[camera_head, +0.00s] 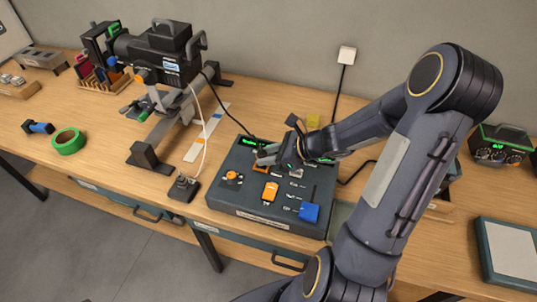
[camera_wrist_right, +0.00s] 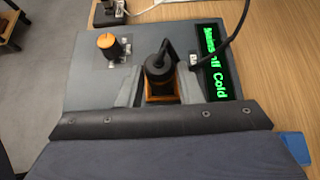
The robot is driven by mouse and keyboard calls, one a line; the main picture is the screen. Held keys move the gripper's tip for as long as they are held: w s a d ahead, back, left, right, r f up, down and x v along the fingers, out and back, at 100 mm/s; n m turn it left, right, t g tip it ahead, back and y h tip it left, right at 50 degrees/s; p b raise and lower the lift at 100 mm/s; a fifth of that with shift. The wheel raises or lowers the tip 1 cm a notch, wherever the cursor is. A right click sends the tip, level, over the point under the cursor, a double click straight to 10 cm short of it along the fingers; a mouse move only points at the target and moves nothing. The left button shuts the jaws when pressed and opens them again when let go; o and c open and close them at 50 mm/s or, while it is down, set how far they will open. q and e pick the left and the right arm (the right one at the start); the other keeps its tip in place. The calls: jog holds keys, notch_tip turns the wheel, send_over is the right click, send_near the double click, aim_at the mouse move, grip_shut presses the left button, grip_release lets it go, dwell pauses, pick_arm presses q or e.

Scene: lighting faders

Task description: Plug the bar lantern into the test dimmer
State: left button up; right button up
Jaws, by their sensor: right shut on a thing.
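The bar lantern (camera_head: 160,55) is a black lamp on a stand at the back left in the head view. A black lead runs from it toward the test dimmer (camera_head: 262,213), a dark grey box with an orange knob (camera_head: 232,177), an orange rocker (camera_head: 270,191) and a green-lit display (camera_wrist_right: 216,65). My right gripper (camera_head: 266,156) is over the dimmer's back part, shut on a black plug (camera_wrist_right: 158,68). The plug is at an orange-rimmed socket (camera_wrist_right: 160,93); whether it is seated in it I cannot tell. My left gripper is not in view.
A white lead runs from the lantern to a small dark box (camera_head: 183,188) left of the dimmer. A blue piece (camera_head: 309,212) sits at the dimmer's front right corner. Green tape (camera_head: 68,141) lies at the left. My right arm covers the bench right of the dimmer.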

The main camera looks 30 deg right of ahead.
jog(key=o, duration=1.1)
jog(key=shift+o, duration=0.2)
jog(key=v, duration=0.7)
jog(key=shift+s+d+r, duration=0.2)
jog(key=shift+s, duration=0.1)
jog(key=s+a+r+n+g+h, duration=0.1)
jog(key=s+a+r+n, duration=0.2)
jog(key=n, duration=1)
jog(key=s+a+r+n+g+h, duration=0.1)
jog(key=s+a+r+n, duration=0.3)
jog(key=s+a+n, duration=0.5)
jog(key=s+n+h, duration=0.1)
jog(key=s+n, duration=0.2)
jog(key=n, duration=0.1)
jog(key=shift+s+a+r+g+h, duration=0.2)
jog(key=shift+s+a+g+h, duration=0.1)
jog(key=shift+s+a+g, duration=0.1)
